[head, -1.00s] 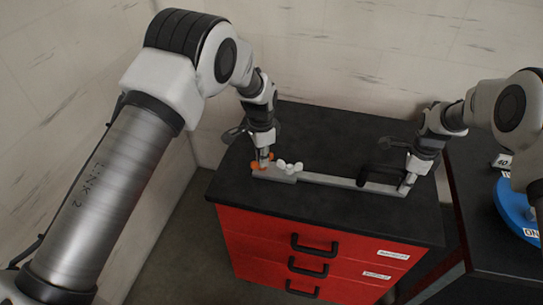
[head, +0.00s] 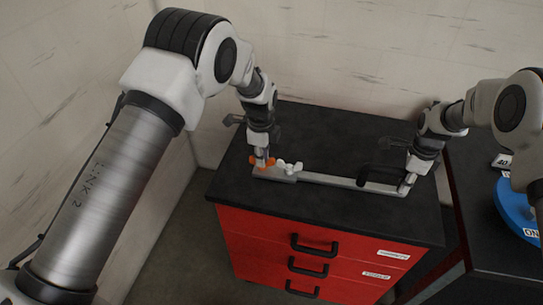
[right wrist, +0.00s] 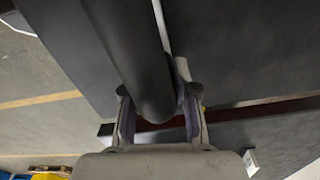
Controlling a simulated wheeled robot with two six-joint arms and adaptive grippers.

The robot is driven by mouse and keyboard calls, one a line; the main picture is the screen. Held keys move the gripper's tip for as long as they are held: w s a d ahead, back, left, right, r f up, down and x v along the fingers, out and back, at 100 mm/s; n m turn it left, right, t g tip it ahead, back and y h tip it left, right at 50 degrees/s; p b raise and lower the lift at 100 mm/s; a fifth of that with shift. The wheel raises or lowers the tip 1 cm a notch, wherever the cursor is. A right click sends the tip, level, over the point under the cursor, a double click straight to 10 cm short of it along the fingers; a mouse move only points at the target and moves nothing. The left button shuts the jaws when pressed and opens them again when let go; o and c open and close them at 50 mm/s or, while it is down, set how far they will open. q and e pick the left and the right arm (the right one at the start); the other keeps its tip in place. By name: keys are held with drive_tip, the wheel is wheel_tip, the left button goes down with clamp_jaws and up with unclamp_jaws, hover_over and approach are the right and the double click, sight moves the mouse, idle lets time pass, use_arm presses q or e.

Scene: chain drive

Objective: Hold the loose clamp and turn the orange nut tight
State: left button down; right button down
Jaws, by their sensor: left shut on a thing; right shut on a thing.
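The clamp (head: 330,181) is a long pale grey bar lying across the black cabinet top. The orange nut (head: 268,161), winged, sits at its left end, with my left gripper (head: 262,164) shut on it from above and hiding part of it. My right gripper (head: 406,187) is shut on the clamp's right end. In the right wrist view, my right gripper (right wrist: 158,118) has a finger on each side of a thick dark cylinder (right wrist: 135,60), which hides what lies between the fingertips.
A white winged nut (head: 290,167) sits on the bar just right of the orange one. A black handle-like part (head: 372,172) stands near the bar's right end. The red drawer cabinet (head: 270,245) has free top space behind and in front. A blue round object (head: 515,205) is on the right-hand table.

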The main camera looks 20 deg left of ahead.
idle(0.3)
use_arm(q)
drive_tip(key=c, duration=1.1)
unclamp_jaws()
drive_tip(key=shift+c, duration=0.2)
wheel_tip(320, 180, up, 12)
